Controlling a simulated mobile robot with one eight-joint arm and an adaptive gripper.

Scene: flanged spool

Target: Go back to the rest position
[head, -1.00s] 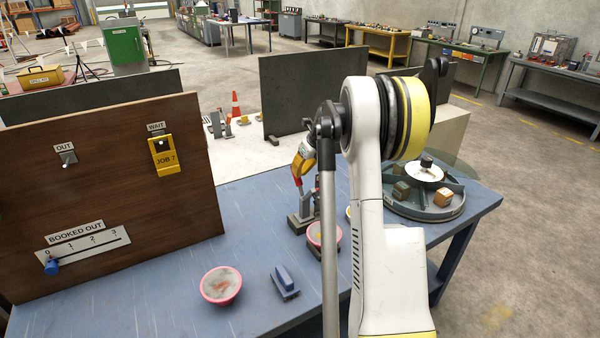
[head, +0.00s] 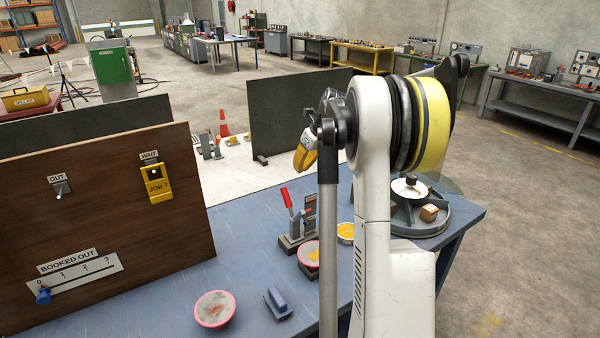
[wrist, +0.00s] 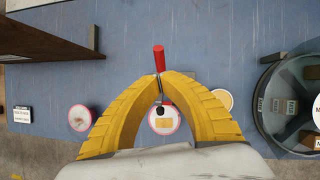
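My gripper (head: 302,166) shows in the head view as yellow fingers, partly hidden behind my arm. It is above and apart from the red-handled clamp (head: 296,228) on the blue table. In the wrist view my gripper (wrist: 160,76) has its two yellow fingers bowed together, tips meeting, with nothing seen held between them. The red handle (wrist: 159,58) shows just beyond the tips, standing upright in the head view. My arm is raised in front of the table.
A pink-rimmed bowl (head: 215,309), a blue block (head: 278,303), another pink-rimmed bowl (head: 308,256) and a yellow-filled bowl (head: 346,232) are on the table (head: 240,250). A round divided tray (head: 432,222) stands right. A brown board (head: 110,225) stands left.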

